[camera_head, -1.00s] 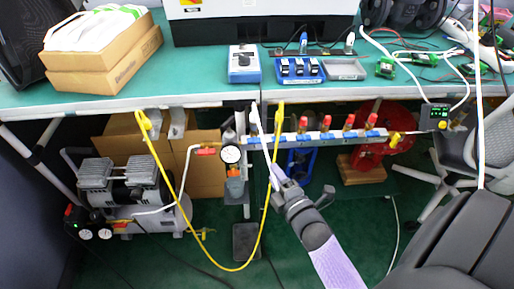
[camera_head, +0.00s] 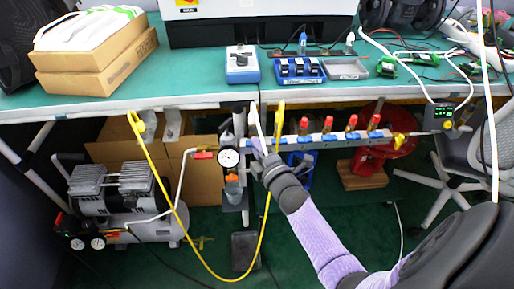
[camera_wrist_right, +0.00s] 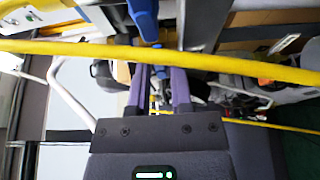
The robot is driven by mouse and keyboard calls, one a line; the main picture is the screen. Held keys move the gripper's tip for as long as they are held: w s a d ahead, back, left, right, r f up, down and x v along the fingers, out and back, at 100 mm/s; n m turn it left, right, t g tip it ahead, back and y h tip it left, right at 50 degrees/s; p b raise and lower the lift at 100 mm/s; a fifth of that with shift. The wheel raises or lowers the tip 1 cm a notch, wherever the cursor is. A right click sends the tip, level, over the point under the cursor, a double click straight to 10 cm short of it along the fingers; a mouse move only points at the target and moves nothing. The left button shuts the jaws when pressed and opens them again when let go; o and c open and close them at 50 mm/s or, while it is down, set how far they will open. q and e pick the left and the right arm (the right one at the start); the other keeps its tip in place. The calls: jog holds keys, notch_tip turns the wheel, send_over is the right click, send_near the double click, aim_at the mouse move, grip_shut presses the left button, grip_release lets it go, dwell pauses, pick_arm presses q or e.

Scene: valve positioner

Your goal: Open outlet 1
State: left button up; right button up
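The outlet manifold (camera_head: 340,136) is a pale bar with blue parts, under the table's front edge. Several red valve handles stand up along it, one of them a red handle (camera_head: 328,124) near its middle. I cannot read which outlet is number 1. My right gripper (camera_head: 258,148) is at the manifold's left end, beside the yellow hose. In the wrist view, its two purple fingers (camera_wrist_right: 158,75) are apart with a gap between them. A blue part (camera_wrist_right: 145,22) lies beyond the fingertips; I cannot tell whether they touch it. My left gripper is not in view.
A yellow hose (camera_head: 181,222) hangs in a loop from the table edge; it also crosses in front of the fingers in the wrist view (camera_wrist_right: 240,66). A pressure gauge (camera_head: 229,157) stands left of the gripper. A compressor (camera_head: 115,195) is on the floor, and a red reel (camera_head: 392,138) is at the right.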

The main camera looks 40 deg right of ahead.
grip_shut()
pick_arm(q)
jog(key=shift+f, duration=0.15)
pick_arm(e)
jog(key=shift+f, duration=0.1)
pick_arm(q)
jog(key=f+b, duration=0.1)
jog(key=b, duration=0.1)
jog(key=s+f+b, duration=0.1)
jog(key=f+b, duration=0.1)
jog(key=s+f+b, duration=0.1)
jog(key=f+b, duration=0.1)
pick_arm(e)
jog(key=m+h, duration=0.3)
jog(key=m, duration=0.4)
jog(key=m+t+h, duration=0.1)
jog(key=m+h, duration=0.2)
jog(key=m, duration=0.4)
jog(key=m+h, duration=0.2)
jog(key=m, duration=0.6)
jog(key=shift+w+a+f+h, duration=0.2)
jog(key=shift+a+f+h, duration=0.1)
jog(key=shift+f+h, duration=0.1)
jog(key=shift+m, duration=0.4)
jog(key=shift+o, duration=2)
grip_release()
jog(key=shift+r, duration=0.1)
